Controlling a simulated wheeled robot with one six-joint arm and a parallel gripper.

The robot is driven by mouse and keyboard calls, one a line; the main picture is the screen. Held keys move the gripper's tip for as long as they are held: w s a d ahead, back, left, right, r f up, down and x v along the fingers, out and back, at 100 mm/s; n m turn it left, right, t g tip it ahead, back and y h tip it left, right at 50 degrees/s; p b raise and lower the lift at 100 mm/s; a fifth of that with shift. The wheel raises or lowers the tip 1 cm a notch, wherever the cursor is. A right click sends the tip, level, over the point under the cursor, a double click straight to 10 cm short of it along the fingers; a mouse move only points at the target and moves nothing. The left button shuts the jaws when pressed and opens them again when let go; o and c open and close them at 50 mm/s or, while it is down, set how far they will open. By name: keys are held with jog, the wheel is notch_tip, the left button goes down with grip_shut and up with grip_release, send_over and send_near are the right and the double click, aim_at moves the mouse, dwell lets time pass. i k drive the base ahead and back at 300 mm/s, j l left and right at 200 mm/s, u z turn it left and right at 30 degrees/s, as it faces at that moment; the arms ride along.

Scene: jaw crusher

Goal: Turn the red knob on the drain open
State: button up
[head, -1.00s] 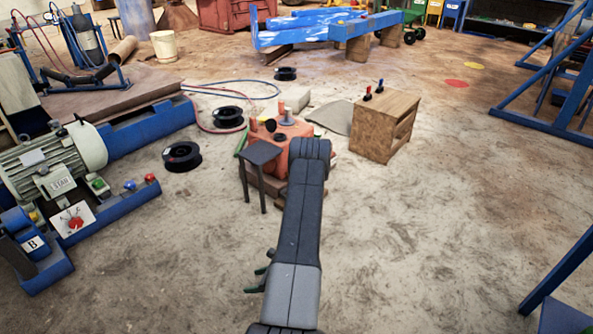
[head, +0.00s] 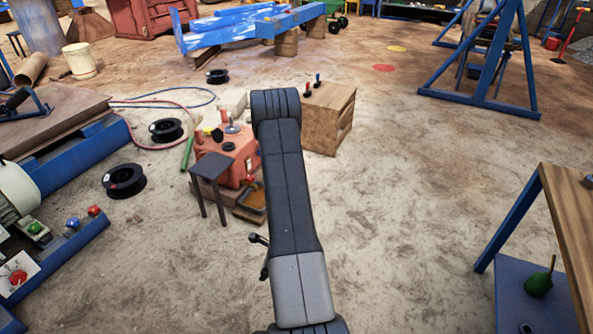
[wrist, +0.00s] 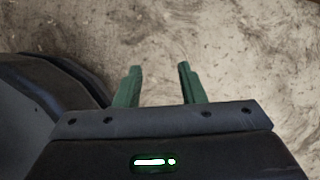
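An orange-red machine housing (head: 222,160) stands on the floor left of my arm in the head view. A small red spot that looks like the drain's red knob (head: 250,180) shows low on its right side, above a shallow tray (head: 252,202) holding something brownish. It is too small to tell which way it is turned. My forearm covers the area just right of it. My gripper (wrist: 158,76) is open and empty in the wrist view, with bare floor beyond its green fingers. It is well apart from the knob, which the wrist view does not show.
A dark stool (head: 210,170) stands close in front of the housing. A wooden cabinet (head: 328,118) is behind my arm. Black reels (head: 124,181) and hoses lie left. A wooden-topped bench (head: 570,220) with blue legs stands at right. Floor between is clear.

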aim_at(250, 178)
jog(key=i+j+z, duration=0.4)
jog(key=j, duration=0.2)
jog(key=i+j+z, duration=0.2)
jog(key=j, duration=0.15)
jog(key=i+j+z, duration=0.15)
jog(key=j, duration=0.2)
jog(key=i+j+z, duration=0.2)
jog(key=j, duration=0.2)
jog(key=j+z, duration=0.2)
jog(key=j, duration=0.15)
jog(key=i+j, duration=0.1)
jog(key=j, duration=0.4)
jog(key=i+j, duration=0.1)
jog(key=j, duration=0.35)
